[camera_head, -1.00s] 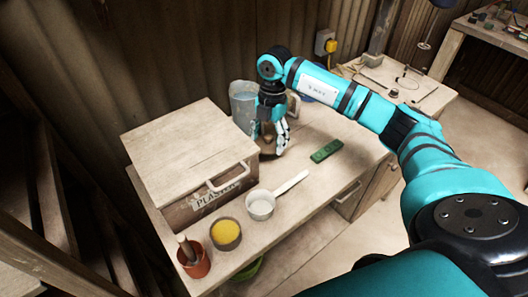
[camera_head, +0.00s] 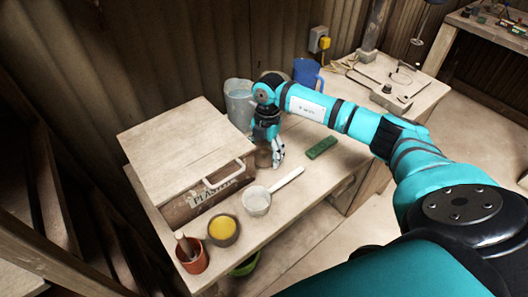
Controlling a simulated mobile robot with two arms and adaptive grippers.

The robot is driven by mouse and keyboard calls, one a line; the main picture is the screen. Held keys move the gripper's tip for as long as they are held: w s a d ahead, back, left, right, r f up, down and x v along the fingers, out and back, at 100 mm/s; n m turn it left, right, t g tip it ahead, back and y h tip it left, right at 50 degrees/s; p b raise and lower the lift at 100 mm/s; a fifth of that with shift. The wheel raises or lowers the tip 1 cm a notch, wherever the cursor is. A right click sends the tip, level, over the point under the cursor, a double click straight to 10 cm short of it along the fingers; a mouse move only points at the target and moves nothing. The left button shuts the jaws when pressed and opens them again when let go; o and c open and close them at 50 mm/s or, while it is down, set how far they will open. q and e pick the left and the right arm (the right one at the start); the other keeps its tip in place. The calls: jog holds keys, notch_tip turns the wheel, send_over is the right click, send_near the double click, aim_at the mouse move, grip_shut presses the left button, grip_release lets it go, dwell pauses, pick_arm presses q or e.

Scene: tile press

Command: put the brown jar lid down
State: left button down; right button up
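My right gripper (camera_head: 275,160) points down at the bench top, just right of the wooden box. A small brown object (camera_head: 263,155) shows beside and partly behind its pale fingers; it may be the brown jar lid, but the fingers cover much of it. I cannot tell whether the fingers grip it or whether it touches the bench. The finger opening is not clear from this angle. My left gripper is not in view.
The wooden box (camera_head: 172,142) with a handle stands left. A clear jug (camera_head: 239,101) and blue jug (camera_head: 307,72) stand behind. A green block (camera_head: 321,148), white scoop (camera_head: 257,200), yellow-filled bowl (camera_head: 223,229) and red pot (camera_head: 191,256) surround the bare bench front.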

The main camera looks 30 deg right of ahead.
jog(key=shift+o, duration=1.2)
jog(key=shift+r, duration=0.55)
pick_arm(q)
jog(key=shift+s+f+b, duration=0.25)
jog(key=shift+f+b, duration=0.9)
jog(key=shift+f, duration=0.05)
pick_arm(e)
notch_tip(320, 180, up, 11)
jog(key=d, duration=0.1)
jog(key=shift+w+d, duration=0.15)
jog(key=shift+w, duration=0.15)
jog(key=shift+r, duration=0.1)
